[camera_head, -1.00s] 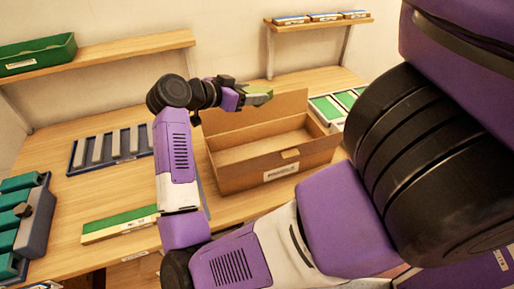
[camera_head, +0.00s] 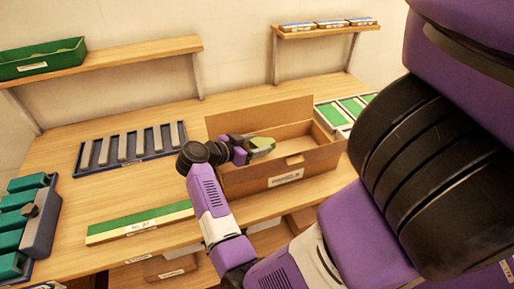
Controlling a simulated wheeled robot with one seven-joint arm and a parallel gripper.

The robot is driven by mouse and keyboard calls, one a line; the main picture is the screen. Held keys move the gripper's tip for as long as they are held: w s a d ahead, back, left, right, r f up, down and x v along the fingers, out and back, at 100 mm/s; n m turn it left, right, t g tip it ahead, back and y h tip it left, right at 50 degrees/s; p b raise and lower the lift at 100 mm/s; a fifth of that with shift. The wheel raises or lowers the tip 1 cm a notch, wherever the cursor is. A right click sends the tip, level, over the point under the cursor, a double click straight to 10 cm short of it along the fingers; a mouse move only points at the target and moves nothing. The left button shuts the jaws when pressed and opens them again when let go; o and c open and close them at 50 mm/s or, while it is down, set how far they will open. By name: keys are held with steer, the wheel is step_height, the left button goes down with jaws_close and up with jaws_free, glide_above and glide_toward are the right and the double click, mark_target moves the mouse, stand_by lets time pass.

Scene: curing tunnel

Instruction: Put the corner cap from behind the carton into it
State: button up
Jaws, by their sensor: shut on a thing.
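The open cardboard carton (camera_head: 318,163) stands on the wooden table, with a white label on its front and its back flap raised. My gripper (camera_head: 258,147) is over the carton's left part, around the level of its rim. It is shut on a small green corner cap (camera_head: 262,143), which shows at the gripper's tip. The fingers are small here and partly hidden by the wrist. I cannot tell whether the cap touches the carton's inside.
A blue rack with grey bars (camera_head: 130,157) lies to the left. A green-topped strip (camera_head: 140,222) lies at the front edge. Teal blocks (camera_head: 22,215) sit at far left. A tray of green pieces (camera_head: 335,116) stands right of the carton. Shelves hang behind.

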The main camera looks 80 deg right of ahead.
steer(key=shift+f, duration=0.75)
steer(key=shift+f, duration=0.3)
steer(key=shift+f, duration=0.3)
steer(key=o, duration=1)
steer(key=shift+o, duration=0.2)
steer(key=shift+r, duration=0.2)
steer(key=b+v, duration=0.2)
steer(key=v, duration=1)
steer(key=shift+r, duration=0.45)
